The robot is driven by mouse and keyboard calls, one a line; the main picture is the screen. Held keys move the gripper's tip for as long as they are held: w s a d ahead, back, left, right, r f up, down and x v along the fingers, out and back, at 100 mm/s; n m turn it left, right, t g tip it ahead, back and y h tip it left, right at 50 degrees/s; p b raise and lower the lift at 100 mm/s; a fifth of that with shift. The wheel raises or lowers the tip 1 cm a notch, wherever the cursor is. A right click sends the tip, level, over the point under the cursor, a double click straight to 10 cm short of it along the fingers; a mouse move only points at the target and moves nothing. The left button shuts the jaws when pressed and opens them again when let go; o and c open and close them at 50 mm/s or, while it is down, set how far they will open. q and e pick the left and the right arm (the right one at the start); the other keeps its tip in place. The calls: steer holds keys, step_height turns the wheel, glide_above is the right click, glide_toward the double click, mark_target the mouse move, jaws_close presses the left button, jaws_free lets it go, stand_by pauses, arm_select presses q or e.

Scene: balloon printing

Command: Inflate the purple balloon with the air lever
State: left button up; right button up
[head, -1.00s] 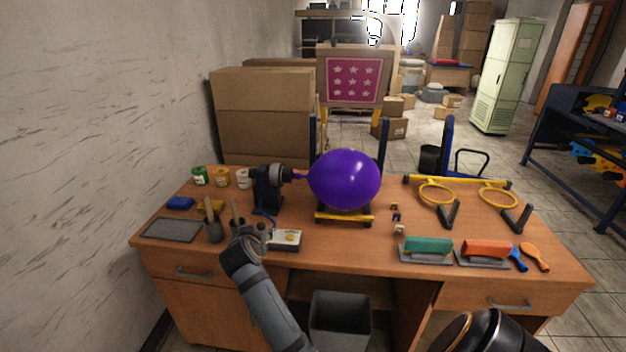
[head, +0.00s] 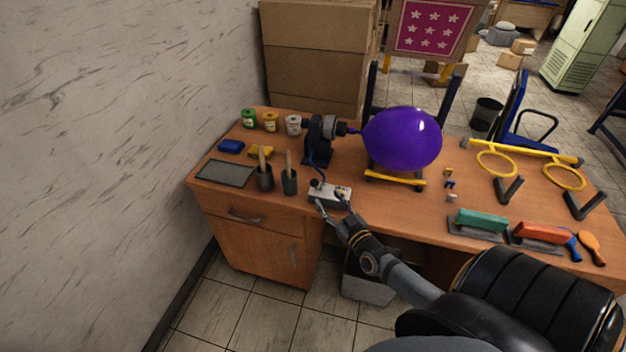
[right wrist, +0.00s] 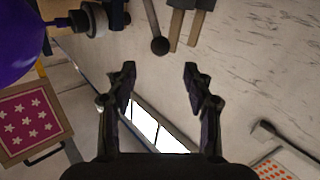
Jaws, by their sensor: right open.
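The purple balloon (head: 402,138) is large and round on the nozzle of the dark pump (head: 318,140), above a small yellow stand (head: 395,180). Its edge also shows in the right wrist view (right wrist: 20,40). The white air box (head: 332,194) sits at the table's front edge. A thin rod with a dark ball end (right wrist: 160,46), apparently the air lever, shows in the right wrist view. My right gripper (head: 332,206) is open and empty at the front of the box. Its fingertips (right wrist: 160,72) point toward the ball, which appears between and beyond them. My left gripper is out of view.
Two dark cups with handles (head: 289,182) stand just left of the box. A grey tray (head: 225,173) and paint cans (head: 270,122) are farther left. Green (head: 482,220) and orange (head: 540,233) tools lie on the right of the wooden table (head: 400,210).

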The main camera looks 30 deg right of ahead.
mark_target(317, 186)
steer(key=w+b, duration=0.1)
steer(key=w, duration=0.5)
steer(key=w+b, duration=0.1)
steer(key=w, duration=0.3)
steer(key=shift+d+f+b, duration=0.1)
steer(key=shift+d+b, duration=0.2)
steer(key=shift+d, duration=0.05)
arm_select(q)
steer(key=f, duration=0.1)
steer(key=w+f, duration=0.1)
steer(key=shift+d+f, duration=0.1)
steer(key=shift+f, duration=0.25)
arm_select(e)
jaws_close()
